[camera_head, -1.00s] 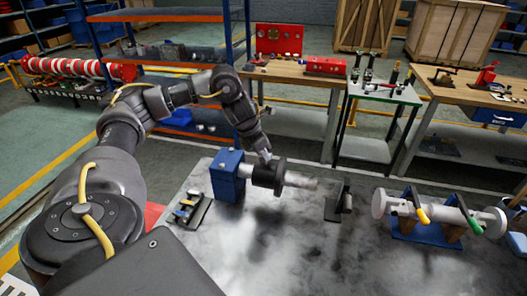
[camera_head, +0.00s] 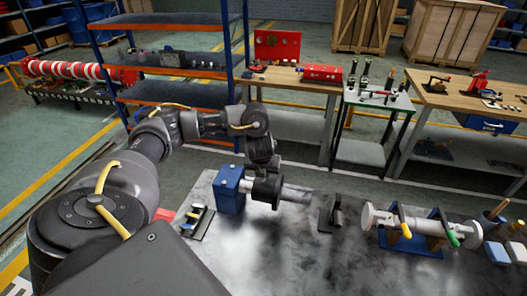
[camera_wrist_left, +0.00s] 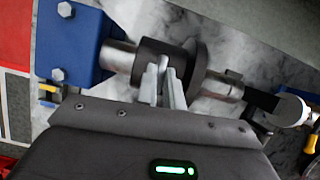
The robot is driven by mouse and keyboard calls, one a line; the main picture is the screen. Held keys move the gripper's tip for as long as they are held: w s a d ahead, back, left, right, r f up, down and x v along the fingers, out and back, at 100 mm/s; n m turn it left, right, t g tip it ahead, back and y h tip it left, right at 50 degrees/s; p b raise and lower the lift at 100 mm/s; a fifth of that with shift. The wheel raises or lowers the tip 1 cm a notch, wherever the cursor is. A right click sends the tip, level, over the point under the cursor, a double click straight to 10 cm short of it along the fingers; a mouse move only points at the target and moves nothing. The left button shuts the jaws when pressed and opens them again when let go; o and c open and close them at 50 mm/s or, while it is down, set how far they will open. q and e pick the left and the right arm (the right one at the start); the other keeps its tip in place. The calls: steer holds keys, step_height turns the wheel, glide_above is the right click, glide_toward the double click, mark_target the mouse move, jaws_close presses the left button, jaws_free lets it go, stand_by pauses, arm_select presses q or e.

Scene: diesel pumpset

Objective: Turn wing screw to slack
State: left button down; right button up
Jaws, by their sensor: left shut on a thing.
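A black collar with a wide flange (camera_head: 268,190) sits around a bright metal shaft (camera_head: 297,193) that comes out of a blue bolted block (camera_head: 229,194). In the left wrist view the black collar (camera_wrist_left: 150,58), its flange (camera_wrist_left: 199,70) and the blue block (camera_wrist_left: 72,38) show close up. My left gripper (camera_wrist_left: 162,76) is shut on a small pale piece at the collar's side, apparently the wing screw (camera_wrist_left: 163,63), mostly hidden between the fingers. In the head view my left gripper (camera_head: 267,171) is above the collar, its fingertips hard to make out. My right gripper is not in view.
A small tray of parts (camera_head: 198,222) is left of the blue block. A black stand (camera_head: 331,213) and a white flanged shaft on blue supports (camera_head: 406,240) are to the right. The metal tabletop (camera_head: 290,262) is clear in front.

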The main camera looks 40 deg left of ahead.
arm_select(q)
steer(key=shift+w+r+n+y, duration=0.2)
steer(key=shift+n+y, duration=0.2)
steer(key=shift+n, duration=0.5)
steer(key=n+g, duration=0.1)
steer(key=n, duration=0.1)
steer(key=shift+n+y, duration=0.3)
steer(key=shift+n, duration=0.1)
steer(key=n, duration=0.2)
steer(key=n+g, duration=0.1)
steer(key=n, duration=0.1)
steer(key=shift+w+f+g+y, duration=0.1)
steer(key=shift+w+g+y, duration=0.05)
steer(key=shift+g+y, duration=0.15)
steer(key=shift+n+g, duration=0.7)
steer(key=shift+n, duration=1.1)
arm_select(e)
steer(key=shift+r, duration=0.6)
arm_select(q)
steer(key=c, duration=1.5)
jaws_free()
steer(key=shift+f, duration=0.1)
steer(key=shift+d, duration=0.1)
